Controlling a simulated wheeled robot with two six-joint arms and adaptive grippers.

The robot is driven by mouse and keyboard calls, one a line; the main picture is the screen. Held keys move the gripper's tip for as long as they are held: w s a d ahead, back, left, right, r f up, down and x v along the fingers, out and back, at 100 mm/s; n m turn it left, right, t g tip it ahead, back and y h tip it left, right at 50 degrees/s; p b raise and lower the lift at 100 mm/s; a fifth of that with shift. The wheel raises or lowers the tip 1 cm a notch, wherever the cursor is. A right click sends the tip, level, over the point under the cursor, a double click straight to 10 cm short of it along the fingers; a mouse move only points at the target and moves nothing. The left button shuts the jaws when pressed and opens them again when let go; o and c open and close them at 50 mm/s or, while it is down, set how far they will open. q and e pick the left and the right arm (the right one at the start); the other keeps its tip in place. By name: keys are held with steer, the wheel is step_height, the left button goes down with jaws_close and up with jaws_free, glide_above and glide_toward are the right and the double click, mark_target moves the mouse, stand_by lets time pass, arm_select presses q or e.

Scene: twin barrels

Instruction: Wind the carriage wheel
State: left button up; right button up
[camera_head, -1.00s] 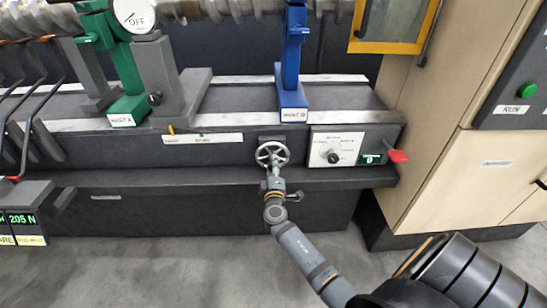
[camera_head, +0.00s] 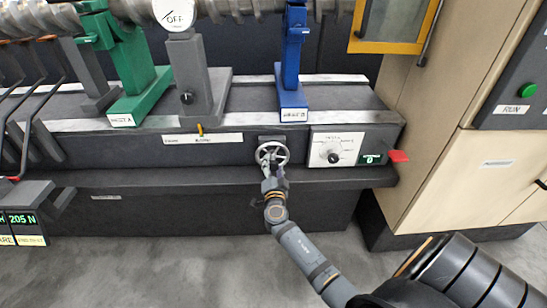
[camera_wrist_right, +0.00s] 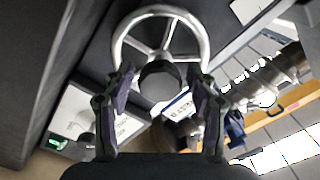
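The carriage wheel (camera_head: 272,153) is a small silver spoked handwheel on the front of the dark bed. In the right wrist view its rim (camera_wrist_right: 160,10) and spokes show behind a dark round hub (camera_wrist_right: 160,81). My left gripper is out of view.
A green support (camera_head: 130,65) and a blue support (camera_head: 292,65) flank the carriage. A dial panel (camera_head: 336,148) and a red lever (camera_head: 398,156) are right of the wheel. Beige cabinets stand at right. A scale strip (camera_head: 203,139) with a yellow pointer (camera_head: 200,129) lies left of the wheel.

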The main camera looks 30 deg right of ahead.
steer(key=shift+s+a, duration=0.15)
steer(key=shift+s, duration=0.05)
steer(key=b+v, duration=0.2)
steer(key=v, duration=0.3)
steer(key=shift+s+a+f+b, duration=0.2)
steer(key=shift+s+b, duration=0.1)
steer(key=shift+b, duration=0.1)
steer(key=shift+s+a+r, duration=0.2)
steer(key=shift+s+r, duration=0.05)
steer(key=shift+s, duration=0.1)
